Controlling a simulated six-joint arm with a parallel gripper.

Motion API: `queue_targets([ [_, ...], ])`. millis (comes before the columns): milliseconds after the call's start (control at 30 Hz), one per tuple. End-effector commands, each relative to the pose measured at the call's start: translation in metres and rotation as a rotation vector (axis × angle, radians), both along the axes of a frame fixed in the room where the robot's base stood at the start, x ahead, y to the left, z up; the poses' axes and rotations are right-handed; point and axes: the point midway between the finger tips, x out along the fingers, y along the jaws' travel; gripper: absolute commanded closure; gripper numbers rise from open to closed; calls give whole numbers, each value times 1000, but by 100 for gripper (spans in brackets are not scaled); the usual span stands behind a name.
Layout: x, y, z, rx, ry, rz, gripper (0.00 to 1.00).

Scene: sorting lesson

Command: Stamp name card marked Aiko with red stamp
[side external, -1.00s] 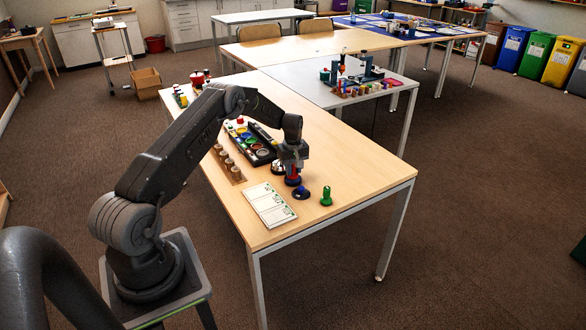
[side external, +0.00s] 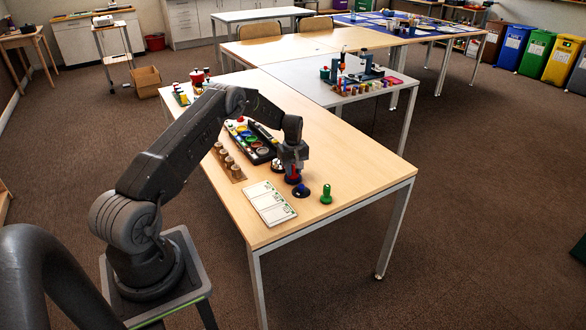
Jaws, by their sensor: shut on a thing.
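My gripper (side external: 294,166) points down over the near part of the wooden table and is shut on the red stamp (side external: 295,172). The red stamp is upright, its dark base low over or on the table; I cannot tell if it touches. A white holder with several name cards (side external: 268,204) lies to the left of and nearer than the stamp. The writing is too small to read, so I cannot tell which card says Aiko. A blue stamp (side external: 302,190) stands just in front of my gripper, and a green stamp (side external: 326,195) stands to its right.
A dark tray of colored pots (side external: 262,155) lies behind my gripper. A wooden rack with several brown pegs (side external: 229,165) is to the left. The wooden table's (side external: 350,175) right side is clear.

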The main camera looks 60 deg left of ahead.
Motion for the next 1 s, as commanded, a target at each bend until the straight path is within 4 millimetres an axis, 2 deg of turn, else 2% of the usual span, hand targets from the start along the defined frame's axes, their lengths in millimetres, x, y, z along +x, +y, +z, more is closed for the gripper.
queue_targets([
  [467, 0, 0, -1, -1, 1, 0, 89],
  [1000, 0, 0, 39, 1, -1, 0, 89],
])
